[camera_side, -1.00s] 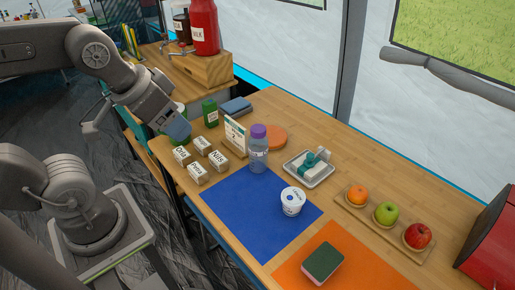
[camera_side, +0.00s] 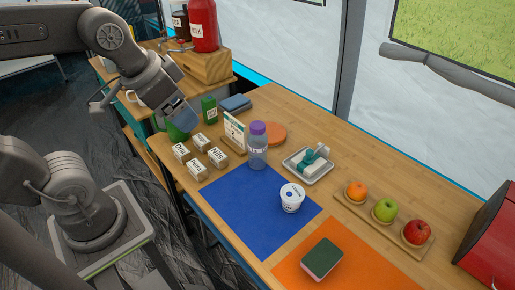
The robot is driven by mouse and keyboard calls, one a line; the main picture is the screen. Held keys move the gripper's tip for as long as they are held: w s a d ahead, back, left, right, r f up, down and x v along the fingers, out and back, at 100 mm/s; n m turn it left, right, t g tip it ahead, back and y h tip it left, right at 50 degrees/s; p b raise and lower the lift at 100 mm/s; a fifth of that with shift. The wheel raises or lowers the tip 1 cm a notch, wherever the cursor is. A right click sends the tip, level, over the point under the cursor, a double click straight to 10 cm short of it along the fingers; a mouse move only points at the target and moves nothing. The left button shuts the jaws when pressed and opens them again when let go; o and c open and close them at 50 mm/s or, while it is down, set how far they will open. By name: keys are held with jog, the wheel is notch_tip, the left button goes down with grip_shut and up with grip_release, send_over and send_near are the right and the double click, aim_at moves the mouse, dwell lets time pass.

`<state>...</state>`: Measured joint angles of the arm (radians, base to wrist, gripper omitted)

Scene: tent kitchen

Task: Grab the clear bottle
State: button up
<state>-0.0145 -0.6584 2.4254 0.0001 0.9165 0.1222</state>
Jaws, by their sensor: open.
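The clear bottle (camera_side: 257,154) with a purple cap stands upright at the far corner of the blue mat (camera_side: 242,212). My gripper (camera_side: 184,122) is open, above the far left end of the table. It is up and to the left of the bottle and apart from it. Its fingers are seen partly from behind and hold nothing that I can see.
Several small labelled blocks (camera_side: 200,142) and a card stand (camera_side: 234,131) lie between my gripper and the bottle. A tray (camera_side: 297,176), a white cup (camera_side: 291,198), a fruit board (camera_side: 350,205) and a sponge (camera_side: 322,259) are further right.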

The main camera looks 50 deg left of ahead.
jog(key=w+a+r+m+g, duration=0.1)
jog(key=w+a+m+g, duration=0.1)
jog(key=w+m, duration=0.5)
jog(key=m+g, duration=0.3)
jog(key=m, duration=0.7)
send_over(258, 125)
notch_tip(258, 125, down, 12)
jog(key=f, duration=0.8)
jog(key=shift+a+f, duration=0.2)
jog(key=shift+a, duration=0.1)
jog(key=shift+d+f, duration=0.2)
jog(key=shift+f, duration=2.5)
jog(key=c, duration=1.2)
jog(key=shift+r, duration=0.1)
jog(key=shift+c, duration=0.3)
